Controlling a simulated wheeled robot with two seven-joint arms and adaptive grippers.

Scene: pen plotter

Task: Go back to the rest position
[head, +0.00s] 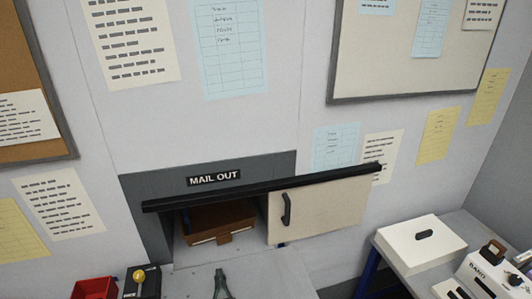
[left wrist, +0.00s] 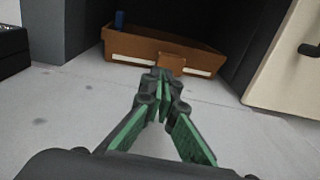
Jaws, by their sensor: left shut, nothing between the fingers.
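My left gripper (head: 221,284) shows at the bottom of the head view, over the light grey counter in front of the mail-out opening. In the left wrist view the left gripper (left wrist: 161,82) has its green-padded fingers shut with nothing between them. It points toward a brown tray (head: 218,222) inside the opening. In the left wrist view the tray (left wrist: 130,50) lies beyond the fingertips; whether they touch it is hard to tell. My right gripper is not in view.
A beige sliding door (head: 330,208) with a black handle covers the right part of the opening, leaving the left part open. A red bin (head: 95,289) and a black box (head: 143,283) with a yellow knob stand at left. A white box (head: 421,244) stands on the right table.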

